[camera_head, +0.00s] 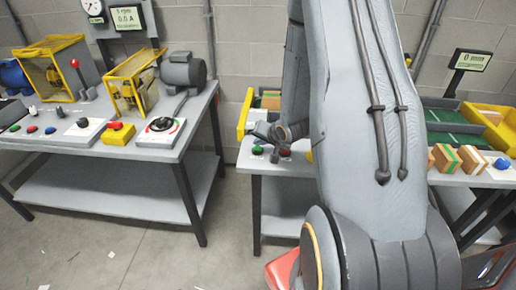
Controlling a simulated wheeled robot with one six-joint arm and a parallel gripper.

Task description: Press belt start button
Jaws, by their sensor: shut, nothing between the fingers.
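A green button (257,150) sits on the front left corner of the belt table; I take it for the belt start button. A red button (285,153) is just to its right. My gripper (276,146) is shut and empty, low over that corner, between the two buttons in the picture. Whether it touches either one cannot be told. The green belt (455,141) shows to the right of my arm. My arm hides the middle of this table.
The left table (95,148) carries motors, yellow guards (130,80), a red-handled lever (80,75), coloured buttons and a rotary dial (160,126). Small boxes (470,160) and a blue button (501,164) are at the right. Open floor lies between the tables.

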